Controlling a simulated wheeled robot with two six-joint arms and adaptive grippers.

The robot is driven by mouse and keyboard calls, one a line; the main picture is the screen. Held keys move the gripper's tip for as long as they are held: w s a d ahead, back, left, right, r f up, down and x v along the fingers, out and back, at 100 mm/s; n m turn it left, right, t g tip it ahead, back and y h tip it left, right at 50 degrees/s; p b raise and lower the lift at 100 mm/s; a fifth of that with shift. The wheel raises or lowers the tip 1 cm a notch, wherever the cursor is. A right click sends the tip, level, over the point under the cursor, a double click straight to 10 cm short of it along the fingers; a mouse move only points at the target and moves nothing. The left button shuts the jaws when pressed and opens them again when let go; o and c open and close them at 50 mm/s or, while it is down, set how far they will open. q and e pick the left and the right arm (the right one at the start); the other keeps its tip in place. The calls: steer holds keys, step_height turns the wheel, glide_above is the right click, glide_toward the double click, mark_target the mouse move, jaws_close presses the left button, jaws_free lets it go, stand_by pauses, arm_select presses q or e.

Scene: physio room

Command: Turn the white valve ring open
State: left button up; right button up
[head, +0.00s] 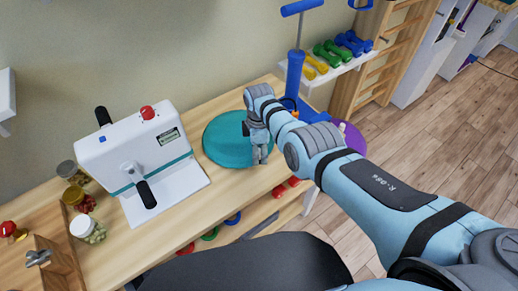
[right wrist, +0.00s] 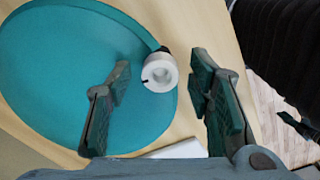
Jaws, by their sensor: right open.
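The white valve ring (right wrist: 159,72) shows in the right wrist view at the edge of the teal round cushion (right wrist: 75,75). It has a dark mark on its face and a dark stem behind it. In the head view the cushion (head: 222,138) lies on the wooden table, and the ring is hidden behind my right gripper (head: 260,158). In the right wrist view my right gripper (right wrist: 160,66) is open, with the ring between its fingers in the picture and a visible gap on each side. My left gripper is not in view.
A white machine (head: 138,150) with black handles stands left of the cushion. Jars (head: 88,229) and a wooden box (head: 55,258) are at the table's left. A blue pump (head: 295,75) stands behind my right wrist. Coloured dumbbells (head: 345,45) sit on a shelf at the back.

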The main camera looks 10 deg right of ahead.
step_height(320, 180, up, 12)
stand_by(0.4)
steer(key=shift+d, duration=0.1)
